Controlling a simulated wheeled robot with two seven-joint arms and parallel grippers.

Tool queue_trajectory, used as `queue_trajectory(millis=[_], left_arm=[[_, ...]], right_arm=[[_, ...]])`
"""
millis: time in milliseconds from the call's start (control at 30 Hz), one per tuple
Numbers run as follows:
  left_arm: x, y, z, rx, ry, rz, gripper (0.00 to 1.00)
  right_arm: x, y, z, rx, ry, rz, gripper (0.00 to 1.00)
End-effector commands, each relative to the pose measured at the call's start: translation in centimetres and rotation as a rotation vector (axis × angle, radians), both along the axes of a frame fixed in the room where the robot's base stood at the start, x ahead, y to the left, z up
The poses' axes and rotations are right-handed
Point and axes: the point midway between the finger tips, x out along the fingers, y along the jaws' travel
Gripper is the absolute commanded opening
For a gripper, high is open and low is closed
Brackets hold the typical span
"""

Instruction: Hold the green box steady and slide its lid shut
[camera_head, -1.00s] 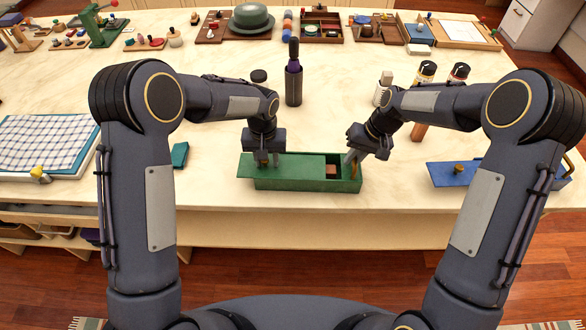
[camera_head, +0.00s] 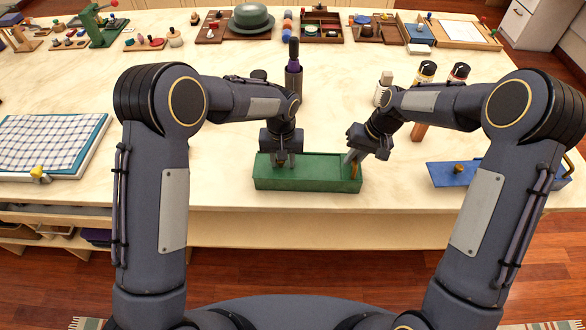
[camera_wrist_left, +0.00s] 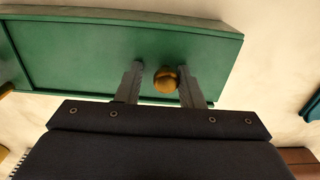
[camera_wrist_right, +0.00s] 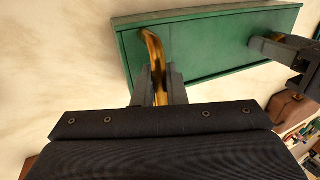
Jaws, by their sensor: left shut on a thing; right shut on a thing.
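My left gripper (camera_head: 284,161) is shut on the lid's brass knob (camera_wrist_left: 166,80), near the box's left end. My right gripper (camera_head: 353,158) is shut on the curved brass handle (camera_wrist_right: 154,55) at the box's right end. The lid's surface also shows in the left wrist view (camera_wrist_left: 80,60).
A dark bottle (camera_head: 293,80) stands behind my left forearm. A blue panel (camera_head: 455,175) with a brass knob lies to the right. A checked cloth (camera_head: 45,142) lies at the left. Bare table surrounds the box.

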Motion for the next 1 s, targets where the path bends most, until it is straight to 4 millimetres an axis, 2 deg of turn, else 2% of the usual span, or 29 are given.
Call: queue_trajectory(millis=[33, 67, 133, 533, 1000], left_arm=[[-0.3, 0.2, -1.1, 0.01, 0.014, -0.002, 0.2], [-0.3, 0.2, -1.1, 0.01, 0.014, -0.001, 0.35], [-0.3, 0.2, -1.1, 0.01, 0.013, -0.001, 0.45], [-0.3, 0.3, -0.7, 0.01, 0.012, -0.001, 0.45], [-0.2, -0.1, 3.5, 0.004, 0.008, -0.003, 0.45]], right_arm=[[0.2, 0.1, 0.3, 0.003, -0.009, 0.0, 0.0], [0.2, 0.1, 0.3, 0.003, -0.009, 0.0, 0.0], [0.2, 0.1, 0.3, 0.003, -0.009, 0.0, 0.0], [0.2, 0.1, 0.3, 0.003, -0.01, 0.001, 0.0], [0.1, 0.1, 0.2, 0.002, -0.004, 0.001, 0.0]])
